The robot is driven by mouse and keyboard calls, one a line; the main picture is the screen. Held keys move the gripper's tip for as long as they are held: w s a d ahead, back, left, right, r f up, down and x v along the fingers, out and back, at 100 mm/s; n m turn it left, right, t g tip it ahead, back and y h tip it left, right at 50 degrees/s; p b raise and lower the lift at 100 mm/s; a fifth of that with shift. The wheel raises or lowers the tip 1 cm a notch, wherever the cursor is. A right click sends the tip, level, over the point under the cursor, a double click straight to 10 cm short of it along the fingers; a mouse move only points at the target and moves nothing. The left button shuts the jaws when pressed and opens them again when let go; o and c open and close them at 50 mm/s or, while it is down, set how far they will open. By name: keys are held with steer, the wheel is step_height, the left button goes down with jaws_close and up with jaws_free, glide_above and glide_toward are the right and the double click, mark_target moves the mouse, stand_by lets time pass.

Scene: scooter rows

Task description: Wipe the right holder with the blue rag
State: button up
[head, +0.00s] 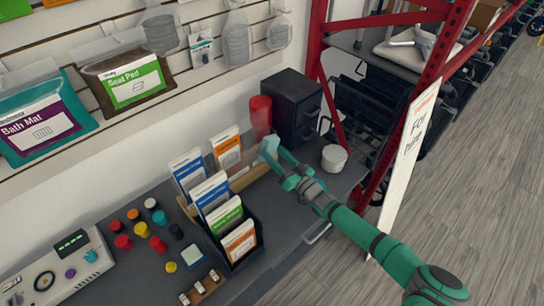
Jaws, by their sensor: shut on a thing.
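My gripper (272,160) is at the back of the counter, beside the right end of a tan holder. It is shut on a small pale blue-green piece (269,146) that appears to be the blue rag, mostly hidden by the fingers. The tan holder (250,178) carries a blue-and-white leaflet (187,171) and an orange one (227,149). In front of it stands a black holder (255,262) with several leaflets. My gripper is behind and to the right of the black holder. I cannot tell whether the rag touches the tan holder.
A red cylinder (260,115) and a black drawer unit (297,110) stand close behind my gripper. A white round container (334,158) is to the right. Several coloured caps (141,229) and a control panel (52,278) are at left. A red rack (440,60) stands at right.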

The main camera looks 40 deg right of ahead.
steer(key=shift+w+d, duration=0.2)
steer(key=shift+d, duration=1.9)
steer(key=shift+a, duration=0.1)
steer(key=shift+s+a, duration=0.2)
steer(key=shift+a, duration=2.2)
steer(key=shift+s+a, duration=0.2)
steer(key=shift+a, duration=2.2)
steer(key=shift+s, duration=0.1)
steer(key=shift+s+d, duration=0.15)
steer(key=shift+s, duration=1.3)
steer(key=shift+s+d, duration=0.15)
steer(key=shift+s, duration=1.3)
steer(key=shift+s, duration=0.15)
